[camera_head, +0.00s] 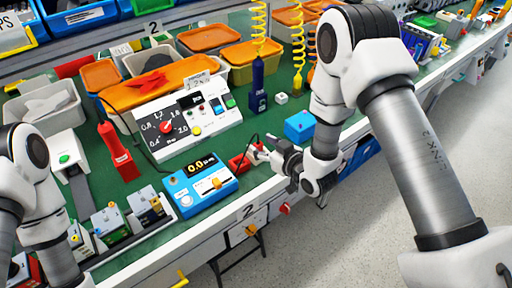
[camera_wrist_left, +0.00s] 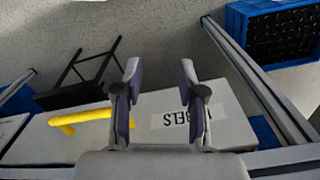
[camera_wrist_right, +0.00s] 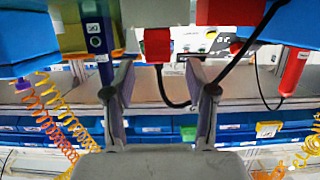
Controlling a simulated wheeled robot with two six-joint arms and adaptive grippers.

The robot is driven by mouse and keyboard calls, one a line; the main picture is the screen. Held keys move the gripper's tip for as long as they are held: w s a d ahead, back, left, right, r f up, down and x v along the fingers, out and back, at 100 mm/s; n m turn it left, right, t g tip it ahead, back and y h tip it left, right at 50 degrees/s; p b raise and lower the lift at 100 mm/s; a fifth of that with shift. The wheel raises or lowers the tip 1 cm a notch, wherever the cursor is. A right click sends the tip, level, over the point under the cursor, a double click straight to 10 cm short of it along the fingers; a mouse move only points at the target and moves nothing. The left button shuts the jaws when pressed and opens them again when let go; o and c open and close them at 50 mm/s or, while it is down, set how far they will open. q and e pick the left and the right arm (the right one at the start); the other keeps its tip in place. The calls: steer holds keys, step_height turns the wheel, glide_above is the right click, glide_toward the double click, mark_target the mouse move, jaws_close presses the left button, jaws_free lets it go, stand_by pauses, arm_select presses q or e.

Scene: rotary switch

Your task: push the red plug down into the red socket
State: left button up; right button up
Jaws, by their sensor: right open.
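A red plug (camera_wrist_right: 157,45) with a black cable hangs ahead of my right fingertips in the right wrist view, between them and apart from both. The right gripper (camera_wrist_right: 159,68) is open; in the head view it (camera_head: 264,152) is at the bench's front edge beside a small red block (camera_head: 238,163), which looks like the red socket. A red piece at the top of the right wrist view (camera_wrist_right: 230,12) is probably the same block. Whether plug and socket touch is hidden. My left gripper (camera_wrist_left: 158,75) is open and empty, facing a white cabinet front.
A blue meter (camera_head: 200,183) stands left of the red block, with a white panel (camera_head: 187,123) behind it. A blue box (camera_head: 299,126) is right of the gripper. Orange-lidded bins (camera_head: 208,38) line the back.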

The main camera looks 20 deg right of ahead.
steer(key=shift+x, duration=0.9)
steer(key=shift+w+f, duration=0.2)
steer(key=shift+w, duration=0.2)
steer(key=shift+a, duration=0.1)
jaws_close()
arm_select(q)
steer(key=shift+s+r, duration=0.1)
steer(key=shift+r, duration=0.3)
